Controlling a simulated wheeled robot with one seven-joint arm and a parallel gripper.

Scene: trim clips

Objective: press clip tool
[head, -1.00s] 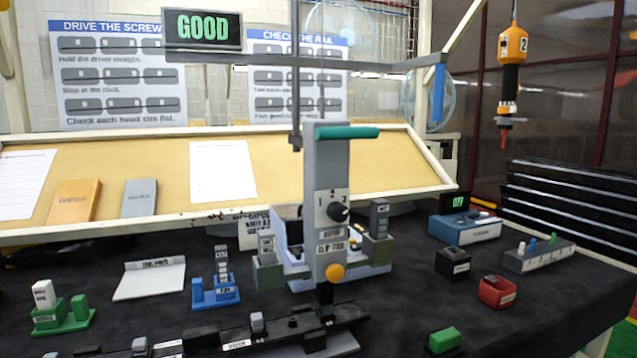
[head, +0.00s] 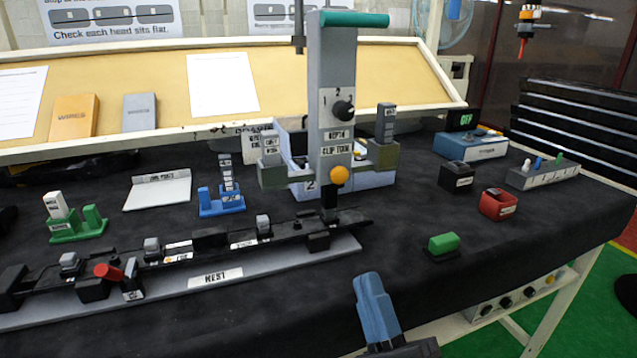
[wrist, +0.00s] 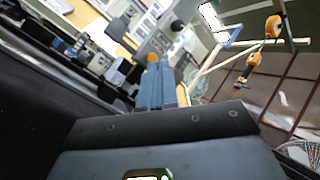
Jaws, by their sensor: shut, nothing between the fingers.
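The clip tool (head: 337,110) is a grey upright column with a teal handle (head: 354,19) on top, a black dial and an orange knob (head: 339,175) low on its front. Its dark lower tip meets the right part of the black rail (head: 200,245), which lies on a grey base marked REST. My gripper (head: 369,283) is at the bottom of the head view, in front of and below the tool, apart from it. Its blue fingers are together and empty. In the wrist view the shut fingers (wrist: 155,88) point toward the orange knob (wrist: 152,58).
A green block (head: 442,244), a red bin (head: 498,204) and a black bin (head: 456,177) stand right of the tool. Green and blue clip holders (head: 222,205) stand at left. A hanging screwdriver (head: 525,30) is at upper right. The front right mat is clear.

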